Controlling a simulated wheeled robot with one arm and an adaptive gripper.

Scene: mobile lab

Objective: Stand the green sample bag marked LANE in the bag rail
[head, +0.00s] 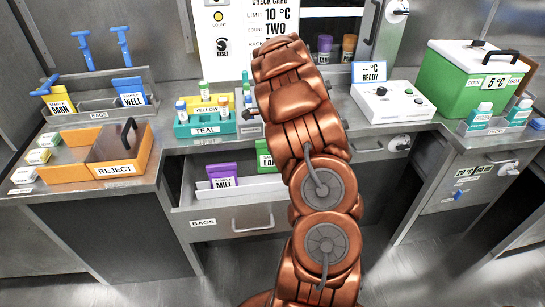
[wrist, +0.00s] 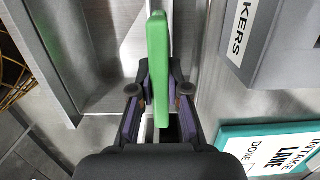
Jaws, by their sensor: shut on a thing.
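The green sample bag (head: 265,157) shows partly beside my arm in the head view, at the open drawer; only the letters "LA" are readable. In the wrist view the green bag (wrist: 158,70) is seen edge-on between the fingers. My gripper (wrist: 160,92) is shut on it, one finger on each side. The gripper is hidden behind my arm in the head view. The bag rail (head: 98,113), labelled BAGS, stands at the back left of the counter. It holds a yellow BARN bag (head: 59,100) and a blue WELL bag (head: 130,92).
The open drawer (head: 238,222) holds a purple MILL bag (head: 222,175). An orange REJECT tray (head: 118,155) stands in front of the rail. A teal rack (head: 204,127) with vials stands to its right. A white device (head: 392,105) and green cooler (head: 470,80) are at the right.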

